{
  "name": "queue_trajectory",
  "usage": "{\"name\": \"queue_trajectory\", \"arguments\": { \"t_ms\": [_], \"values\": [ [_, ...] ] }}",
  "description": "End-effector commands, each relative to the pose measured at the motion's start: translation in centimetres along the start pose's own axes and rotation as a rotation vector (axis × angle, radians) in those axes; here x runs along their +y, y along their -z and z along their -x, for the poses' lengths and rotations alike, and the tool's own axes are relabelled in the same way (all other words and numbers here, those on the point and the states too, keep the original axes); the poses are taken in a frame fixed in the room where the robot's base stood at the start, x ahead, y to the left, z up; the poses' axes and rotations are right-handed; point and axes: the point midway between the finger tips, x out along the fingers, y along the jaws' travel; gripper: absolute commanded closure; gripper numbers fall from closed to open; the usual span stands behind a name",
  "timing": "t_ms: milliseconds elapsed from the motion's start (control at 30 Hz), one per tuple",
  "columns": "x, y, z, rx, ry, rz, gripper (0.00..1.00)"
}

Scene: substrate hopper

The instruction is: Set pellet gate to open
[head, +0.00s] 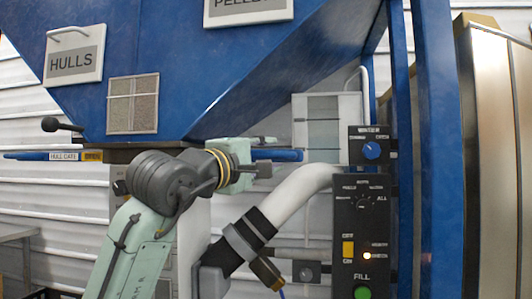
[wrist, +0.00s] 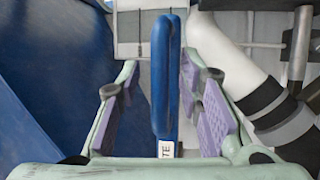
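The pellet gate handle is a long blue bar (head: 288,155) under the right side of the blue hopper. It stands upright in the middle of the wrist view (wrist: 166,85), with a white label ending in "TE" at its near end. My gripper (head: 262,168) is at this bar; its fingers (wrist: 160,70) are open, one on each side. A gap shows between the bar and the left purple pad. The right pad is close to the bar, and I cannot tell whether it touches. The gate plate itself is hidden behind my arm in the head view.
A similar blue bar labelled "HULL GATE" (head: 62,156) is at the left. A white pipe with a black cuff (head: 305,190) runs close to my gripper's right. A black control panel (head: 361,230) and blue posts (head: 438,140) stand further right. The hopper (head: 190,60) hangs above.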

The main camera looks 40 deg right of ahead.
Motion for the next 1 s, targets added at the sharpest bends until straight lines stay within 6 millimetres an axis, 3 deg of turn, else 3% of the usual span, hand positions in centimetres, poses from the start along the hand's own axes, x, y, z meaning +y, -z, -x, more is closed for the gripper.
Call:
{"name": "queue_trajectory", "arguments": {
  "t_ms": [167, 667, 1000],
  "values": [
    [-0.02, 0.0, 0.01, 0.0, 0.0, 0.0, 0.67],
    [-0.02, 0.01, 0.04, 0.001, 0.0, -0.001, 1.0],
    [-0.02, 0.02, 0.04, 0.0, 0.0, 0.0, 1.0]
  ]
}}
